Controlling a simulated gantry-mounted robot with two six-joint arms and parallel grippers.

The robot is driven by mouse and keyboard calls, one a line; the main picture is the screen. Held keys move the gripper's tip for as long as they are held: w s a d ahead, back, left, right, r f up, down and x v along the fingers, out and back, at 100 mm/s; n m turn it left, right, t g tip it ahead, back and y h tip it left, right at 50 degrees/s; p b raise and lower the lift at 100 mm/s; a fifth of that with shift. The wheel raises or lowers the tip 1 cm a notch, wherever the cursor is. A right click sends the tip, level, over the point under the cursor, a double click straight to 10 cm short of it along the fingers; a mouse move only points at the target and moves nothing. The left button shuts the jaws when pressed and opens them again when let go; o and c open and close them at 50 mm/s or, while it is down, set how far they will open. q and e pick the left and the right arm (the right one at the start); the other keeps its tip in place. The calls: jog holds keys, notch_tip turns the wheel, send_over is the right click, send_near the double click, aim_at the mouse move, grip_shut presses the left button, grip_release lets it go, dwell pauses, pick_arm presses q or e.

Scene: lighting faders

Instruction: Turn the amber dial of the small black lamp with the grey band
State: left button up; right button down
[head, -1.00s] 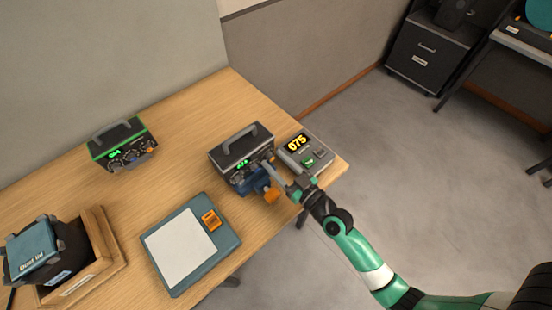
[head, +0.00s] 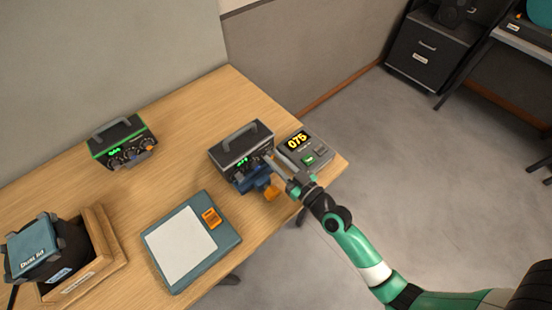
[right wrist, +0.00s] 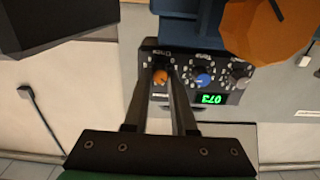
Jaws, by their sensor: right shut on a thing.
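The small black lamp box with a grey band (head: 240,144) stands near the right end of the table, its dial panel facing forward. My right gripper (head: 273,164) is at that panel. In the right wrist view its two fingers are shut on the amber dial (right wrist: 161,77), at the panel's left. A blue dial (right wrist: 203,80), a grey dial (right wrist: 238,83) and a green display (right wrist: 209,99) sit beside it; the display appears upside down and seems to read 073. My left gripper is not in view.
A blue clamp-like piece with an orange knob (head: 271,193) is close in front of the lamp. A grey unit showing 075 (head: 309,153) stands to its right.

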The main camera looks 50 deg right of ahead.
jog(key=shift+m, duration=0.4)
jog(key=m, duration=0.5)
jog(key=shift+m, duration=0.3)
jog(key=m, duration=0.5)
jog(key=shift+p, duration=0.35)
jog(key=c, duration=0.7)
grip_release()
jog(key=shift+s, duration=0.15)
